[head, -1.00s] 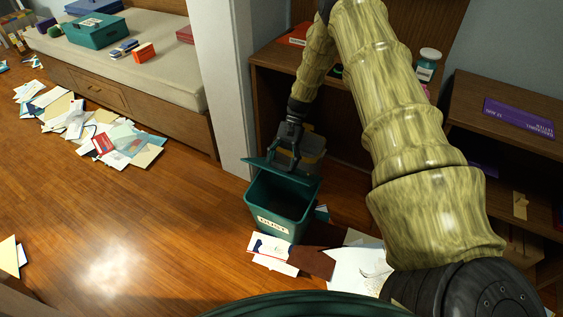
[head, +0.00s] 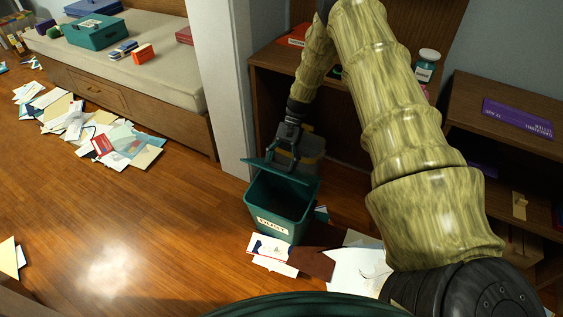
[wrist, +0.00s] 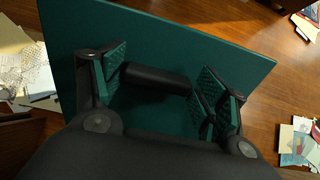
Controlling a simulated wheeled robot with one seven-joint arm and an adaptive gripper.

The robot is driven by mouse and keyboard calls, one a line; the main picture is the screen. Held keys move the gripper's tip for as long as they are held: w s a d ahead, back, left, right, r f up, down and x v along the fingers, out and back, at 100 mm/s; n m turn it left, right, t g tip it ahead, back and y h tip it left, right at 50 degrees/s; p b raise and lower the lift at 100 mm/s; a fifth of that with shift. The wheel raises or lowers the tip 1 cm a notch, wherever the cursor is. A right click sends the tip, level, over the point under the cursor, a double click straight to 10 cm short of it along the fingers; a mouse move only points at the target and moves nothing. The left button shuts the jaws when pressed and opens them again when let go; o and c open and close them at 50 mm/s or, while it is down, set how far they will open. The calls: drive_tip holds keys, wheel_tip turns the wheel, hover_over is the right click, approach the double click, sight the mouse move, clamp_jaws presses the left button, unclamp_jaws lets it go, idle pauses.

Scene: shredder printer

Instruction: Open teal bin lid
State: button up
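The teal bin (head: 281,208), with a white label on its front, stands upright on the wooden floor. Its dark inside shows, and its teal lid (head: 262,165) is raised at the back edge. My gripper (head: 285,166) is at the lid, behind the bin opening. In the wrist view the lid (wrist: 200,45) fills much of the picture, with a black bar handle (wrist: 157,79) on it. My gripper's two fingers (wrist: 160,85) are spread apart on either side of the handle, with a gap visible between them and the handle's right end.
Loose papers (head: 270,250) and a brown sheet (head: 312,262) lie in front of the bin. A wooden shelf unit (head: 270,72) stands behind it, beside a pale wall post (head: 222,80). More papers (head: 100,135) litter the floor at left. Open floor lies left of the bin.

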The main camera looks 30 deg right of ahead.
drive_tip(key=shift+o, duration=1.4)
wheel_tip(320, 180, up, 10)
drive_tip(key=shift+c, duration=0.2)
